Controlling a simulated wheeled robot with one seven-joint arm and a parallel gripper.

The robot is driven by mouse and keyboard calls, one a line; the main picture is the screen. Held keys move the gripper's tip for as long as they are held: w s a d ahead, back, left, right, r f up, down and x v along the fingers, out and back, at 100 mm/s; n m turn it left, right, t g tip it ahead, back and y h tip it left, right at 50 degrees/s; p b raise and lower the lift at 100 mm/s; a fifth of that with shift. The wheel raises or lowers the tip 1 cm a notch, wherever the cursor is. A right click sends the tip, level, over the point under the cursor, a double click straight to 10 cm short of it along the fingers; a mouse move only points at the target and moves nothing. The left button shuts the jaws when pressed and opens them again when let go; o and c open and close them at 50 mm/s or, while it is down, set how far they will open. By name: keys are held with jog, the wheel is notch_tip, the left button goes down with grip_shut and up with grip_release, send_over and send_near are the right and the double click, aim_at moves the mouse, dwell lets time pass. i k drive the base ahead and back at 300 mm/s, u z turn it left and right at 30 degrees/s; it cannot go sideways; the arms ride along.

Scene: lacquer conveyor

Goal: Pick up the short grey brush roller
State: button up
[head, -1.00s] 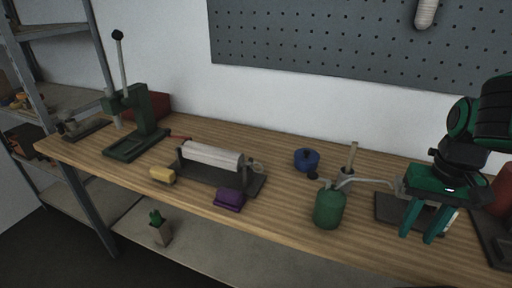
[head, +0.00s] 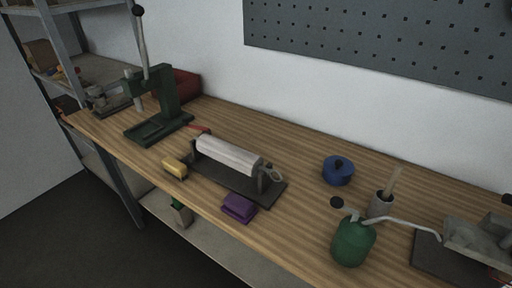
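A pale grey-white roller (head: 228,156) lies across a dark stand (head: 212,184) in the middle of the workbench, with a ring-shaped handle at its right end. I cannot tell whether it is the short grey brush roller; no other roller shows clearly in this view. My gripper is out of the picture, so what it holds is not shown.
On the wooden bench (head: 290,225) stand a green press (head: 160,105), yellow block (head: 175,168), purple block (head: 239,207), blue lidded pot (head: 338,171), grey cup (head: 380,204), green oil can (head: 353,242) and grey metal device (head: 478,243). A shelf rack (head: 100,70) stands left.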

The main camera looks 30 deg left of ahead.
aim_at(244, 161)
jog(key=k, duration=1.85)
jog(key=u, duration=0.6)
jog(key=i, duration=1.5)
jog(key=u, duration=0.05)
